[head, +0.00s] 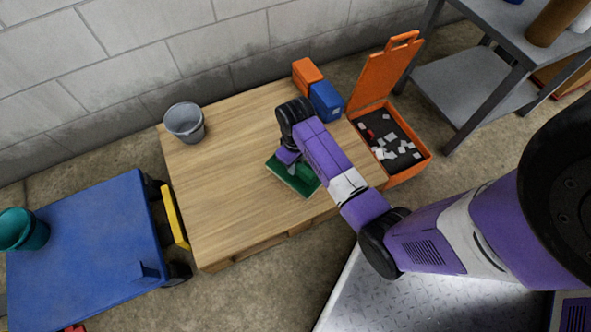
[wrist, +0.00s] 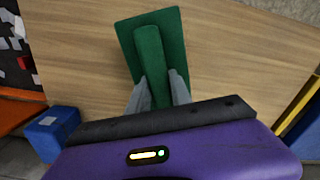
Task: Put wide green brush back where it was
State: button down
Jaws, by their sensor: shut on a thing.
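The wide green brush (head: 301,178) is at the middle of the wooden table, partly hidden by my arm in the head view. In the wrist view, the brush (wrist: 175,40) shows a flat dark green plate with a rounded green grip along it. My gripper (wrist: 161,82) has its two grey fingers on either side of that grip and is shut on it. In the head view my gripper (head: 289,158) is over the brush. I cannot tell whether the brush touches the table top.
On the wooden table (head: 222,190) stand a grey bucket (head: 184,122), an orange box (head: 306,75) and a blue box (head: 325,101). An open orange case (head: 421,165) with white bits is at right. A blue cart (head: 85,255) with a teal bucket (head: 22,230) is at left. The table's left half is mostly clear.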

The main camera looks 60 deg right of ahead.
notch_tip(320, 180, down, 4)
jog(key=shift+r+b, duration=0.15)
jog(key=shift+b, duration=0.75)
jog(key=c, duration=1.2)
grip_release()
jog(key=shift+o, duration=0.2)
